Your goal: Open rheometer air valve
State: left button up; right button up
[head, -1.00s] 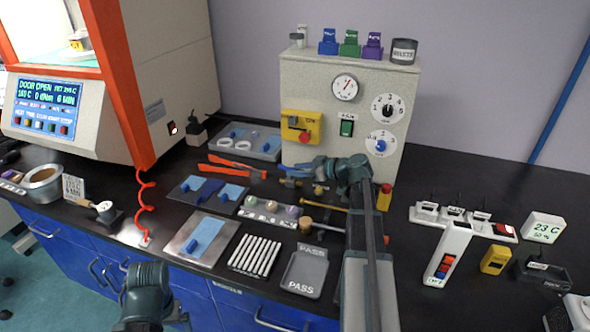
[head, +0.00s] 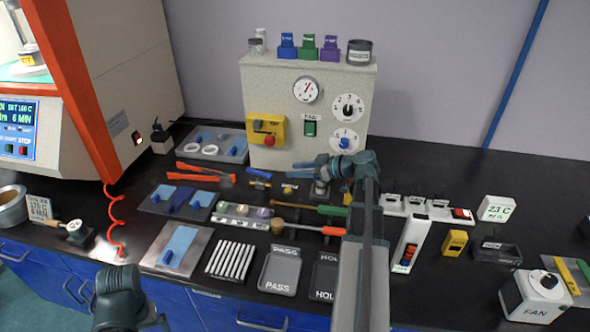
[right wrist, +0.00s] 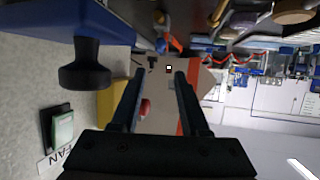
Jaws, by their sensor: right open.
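My right gripper (head: 305,167) is open, in front of the control box (head: 262,90), just below its lower dial with a blue knob (head: 345,143). In the right wrist view its two fingers (right wrist: 160,78) are apart with nothing between them. A dark round knob on a stem (right wrist: 85,70) joins a large blue part (right wrist: 60,22) beside the fingers. A small brass fitting with a blue handle (head: 259,174) lies left of the gripper. I cannot tell which part is the air valve. My left arm (head: 120,298) is at the bottom edge; its jaws are not clear.
A yellow box with a red button (head: 267,130) and a green fan switch (head: 310,129) are on the panel. The rheometer (head: 110,70) stands left. Trays, tools and a PASS tray (head: 280,272) crowd the bench. Some bare bench lies right of the control box.

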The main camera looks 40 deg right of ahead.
jog(key=g+h+p, duration=0.8)
jog(key=g+p, duration=0.8)
jog(key=p, duration=0.2)
send_near(259, 171)
jog(key=b+x, duration=1)
jog(key=b, duration=0.2)
jog(key=shift+s+f, duration=0.1)
jog(key=shift+f, duration=0.05)
